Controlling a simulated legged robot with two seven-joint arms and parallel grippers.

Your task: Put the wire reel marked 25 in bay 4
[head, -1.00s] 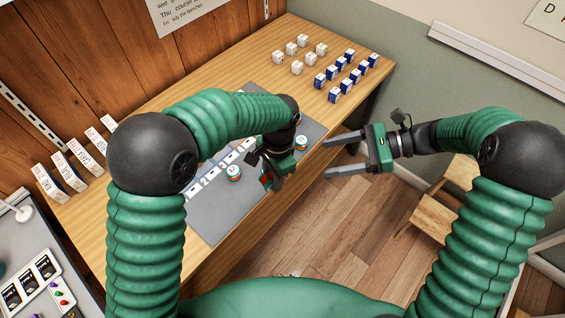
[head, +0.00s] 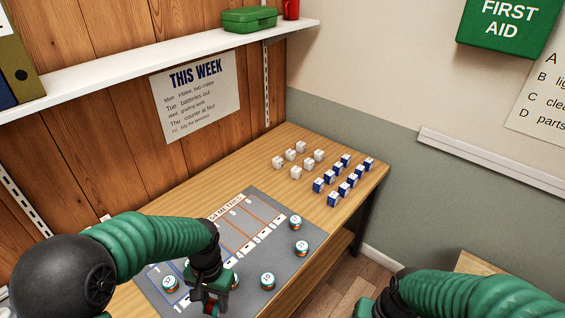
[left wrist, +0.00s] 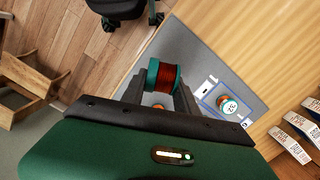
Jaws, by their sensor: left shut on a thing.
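My left gripper (head: 208,300) is at the bottom of the head view, over the near part of the grey mat (head: 190,213). In the left wrist view it is shut on a wire reel (left wrist: 165,76) with teal ends and dark red wire; its number faces away. Other reels with white, numbered tops stand on the mat: one (head: 170,283) left of the gripper, one (head: 267,281) right of it, and two (head: 302,247) (head: 295,222) farther right. Their small numbers are hard to read.
White boxes (head: 301,147) and blue-and-white boxes (head: 345,181) stand at the table's far end. A shelf (head: 190,60) runs above along the wooden wall. Bare wood (head: 225,180) lies behind the mat.

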